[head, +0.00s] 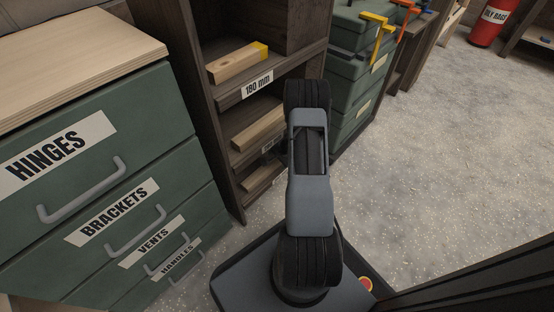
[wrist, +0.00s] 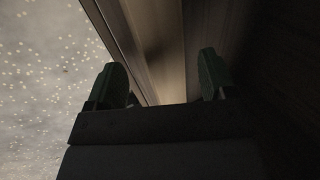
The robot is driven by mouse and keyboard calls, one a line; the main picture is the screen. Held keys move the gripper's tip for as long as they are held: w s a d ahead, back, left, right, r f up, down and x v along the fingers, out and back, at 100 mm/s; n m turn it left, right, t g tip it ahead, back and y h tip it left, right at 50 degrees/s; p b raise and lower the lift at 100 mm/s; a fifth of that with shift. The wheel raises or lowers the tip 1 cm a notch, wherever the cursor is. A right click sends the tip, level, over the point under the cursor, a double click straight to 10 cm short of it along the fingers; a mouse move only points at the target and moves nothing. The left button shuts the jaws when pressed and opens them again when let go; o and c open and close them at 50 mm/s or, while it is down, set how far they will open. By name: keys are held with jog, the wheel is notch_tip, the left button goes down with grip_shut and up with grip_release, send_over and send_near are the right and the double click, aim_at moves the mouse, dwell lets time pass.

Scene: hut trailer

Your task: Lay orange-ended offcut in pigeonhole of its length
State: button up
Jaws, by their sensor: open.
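My gripper (wrist: 161,72) shows in the wrist view, with its two dark fingers apart and nothing clearly held between them. Dark and brown wooden boards (wrist: 150,40) lie beyond the fingers. In the head view my arm hides the gripper. The dark wooden pigeonhole rack (head: 187,75) stands left of my arm. Its pigeonhole labelled 180 mm (head: 257,86) holds a yellow-ended offcut (head: 235,64). Plain-looking offcuts lie in the middle pigeonhole (head: 257,130) and the lower one (head: 262,178), partly hidden. I see no orange end in either view.
A green drawer cabinet (head: 150,150) with a pale wooden top (head: 75,50) stands at the left. Green cases (head: 350,75) with yellow and orange clamps (head: 378,38) stand behind my arm. The speckled floor (head: 450,140) at right is clear.

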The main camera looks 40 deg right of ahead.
jog(key=a+p+v, duration=0.1)
jog(key=p+v, duration=0.2)
jog(key=v, duration=0.8)
jog(key=shift+d+r+p, duration=0.3)
jog(key=shift+d+p, duration=0.1)
jog(key=shift+d, duration=0.1)
jog(key=shift+s, duration=0.15)
